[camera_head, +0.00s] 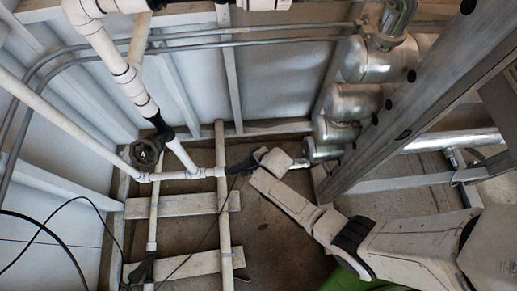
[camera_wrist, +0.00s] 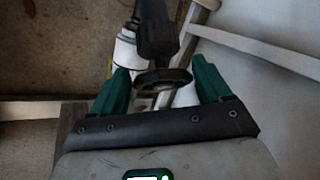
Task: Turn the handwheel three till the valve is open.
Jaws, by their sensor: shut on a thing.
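A black handwheel (camera_wrist: 160,78) sits between the green fingers of my gripper (camera_wrist: 163,84) in the wrist view, with its dark valve body (camera_wrist: 157,30) just beyond on a white pipe. My gripper is shut on this handwheel. In the head view my gripper (camera_head: 255,160) reaches from the lower right to the same dark handwheel (camera_head: 239,165) on the upright white pipe. No number on it can be read, and how far the valve is open cannot be told.
Another dark handwheel (camera_head: 145,153) with a pale mark faces up on the left, and a dark valve (camera_head: 142,269) is at the lower left. White pipes (camera_head: 222,200) cross the concrete floor. Metal tanks (camera_head: 357,102) and a slanted steel beam (camera_head: 420,95) stand right of my gripper.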

